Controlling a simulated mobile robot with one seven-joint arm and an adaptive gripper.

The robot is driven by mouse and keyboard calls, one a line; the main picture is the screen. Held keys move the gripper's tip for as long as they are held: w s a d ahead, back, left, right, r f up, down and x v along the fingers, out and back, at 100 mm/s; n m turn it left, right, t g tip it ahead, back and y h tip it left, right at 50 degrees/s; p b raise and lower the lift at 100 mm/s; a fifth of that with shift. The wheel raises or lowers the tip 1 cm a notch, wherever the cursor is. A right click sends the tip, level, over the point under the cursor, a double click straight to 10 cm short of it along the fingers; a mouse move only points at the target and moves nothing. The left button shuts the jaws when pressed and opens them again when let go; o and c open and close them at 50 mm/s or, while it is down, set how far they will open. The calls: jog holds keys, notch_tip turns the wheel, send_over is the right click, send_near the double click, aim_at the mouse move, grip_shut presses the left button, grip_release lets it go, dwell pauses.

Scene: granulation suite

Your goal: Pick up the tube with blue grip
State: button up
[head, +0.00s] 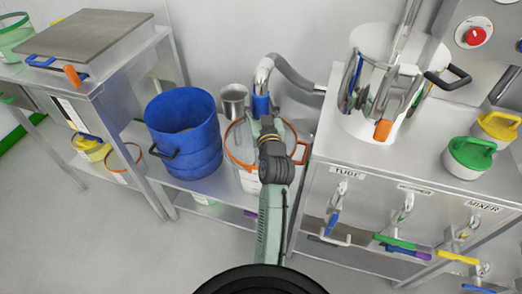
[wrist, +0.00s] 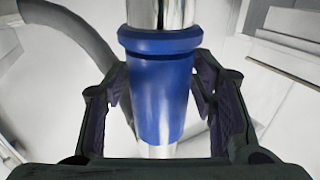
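The tube with blue grip is a bent shiny metal tube (head: 264,74) with a blue sleeve (head: 261,104), standing above a container at the middle of the head view. In the wrist view the blue sleeve (wrist: 158,85) fills the middle, with bare metal above and below it. My gripper (wrist: 158,110) has its dark fingers on both sides of the sleeve. Gaps show between fingers and sleeve, so it looks open around it. In the head view my gripper (head: 266,128) is just below the sleeve, its fingers hard to make out.
A grey hose (head: 298,82) runs right from the tube's top. A blue bucket (head: 184,135) stands to the left, a metal cup (head: 234,100) behind. An orange-rimmed container (head: 247,178) is under my arm. A steel cabinet (head: 325,185) closes off the right.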

grip_shut()
dwell(0.4)
jog(key=shift+r, duration=0.1)
